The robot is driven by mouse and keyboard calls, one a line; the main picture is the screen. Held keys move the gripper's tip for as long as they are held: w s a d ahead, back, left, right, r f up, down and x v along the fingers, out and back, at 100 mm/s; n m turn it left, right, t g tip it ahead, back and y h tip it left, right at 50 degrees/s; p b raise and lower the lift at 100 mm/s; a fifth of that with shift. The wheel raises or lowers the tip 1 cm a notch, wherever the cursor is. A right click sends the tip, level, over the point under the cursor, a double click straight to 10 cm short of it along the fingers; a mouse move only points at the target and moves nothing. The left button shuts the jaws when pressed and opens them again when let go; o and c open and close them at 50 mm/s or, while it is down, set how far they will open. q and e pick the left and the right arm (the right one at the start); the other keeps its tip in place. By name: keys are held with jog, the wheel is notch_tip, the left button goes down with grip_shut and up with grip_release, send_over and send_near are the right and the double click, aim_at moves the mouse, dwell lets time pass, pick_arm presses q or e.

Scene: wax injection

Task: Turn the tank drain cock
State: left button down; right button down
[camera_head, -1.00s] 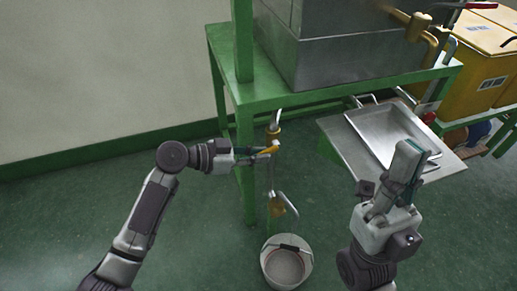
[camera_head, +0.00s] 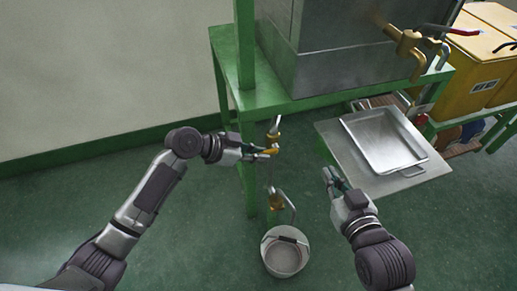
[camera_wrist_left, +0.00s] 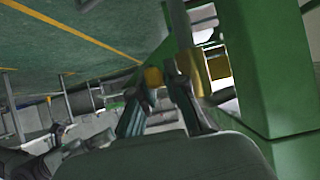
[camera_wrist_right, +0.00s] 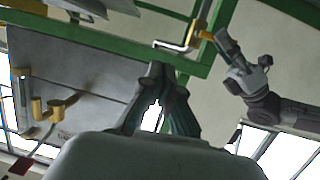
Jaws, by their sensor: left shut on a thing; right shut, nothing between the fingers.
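The tank drain cock is a brass valve (camera_head: 273,137) on a short metal pipe at the left underside of the green tank stand. My left gripper (camera_head: 262,152) is at it and shut on its yellow handle (camera_head: 271,152). In the left wrist view the yellow handle (camera_wrist_left: 153,77) shows at the fingertips, beside the yellow valve body (camera_wrist_left: 218,66). The fingers hide part of the handle. My right gripper (camera_head: 330,178) is shut and empty, left of the tray. In the right wrist view the drain cock (camera_wrist_right: 204,36) shows beyond its fingers (camera_wrist_right: 160,75).
A grey bucket (camera_head: 285,257) stands on the floor below. A lower brass fitting (camera_head: 277,200) with a bent pipe is above it. A stand leg (camera_head: 249,170) is close to my left gripper. A metal tray (camera_head: 382,135) lies on a side shelf at right. The metal tank (camera_head: 340,50) is above.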

pick_arm(q)
jog(key=shift+r+y+p, duration=0.25)
jog(key=shift+y+p, duration=0.15)
jog(key=shift+p, duration=0.3)
pick_arm(e)
jog(key=s+d+f+g+h, duration=0.1)
jog(key=s+d+f+g, duration=0.1)
jog(key=s+f+g, duration=0.3)
jog(key=shift+s+d+f+h, duration=0.2)
jog(key=shift+s+f+h, duration=0.1)
jog(key=shift+f, duration=0.65)
pick_arm(q)
jog(key=c, duration=1.2)
grip_release()
jog(key=v, duration=1.2)
jog(key=shift+w, duration=0.1)
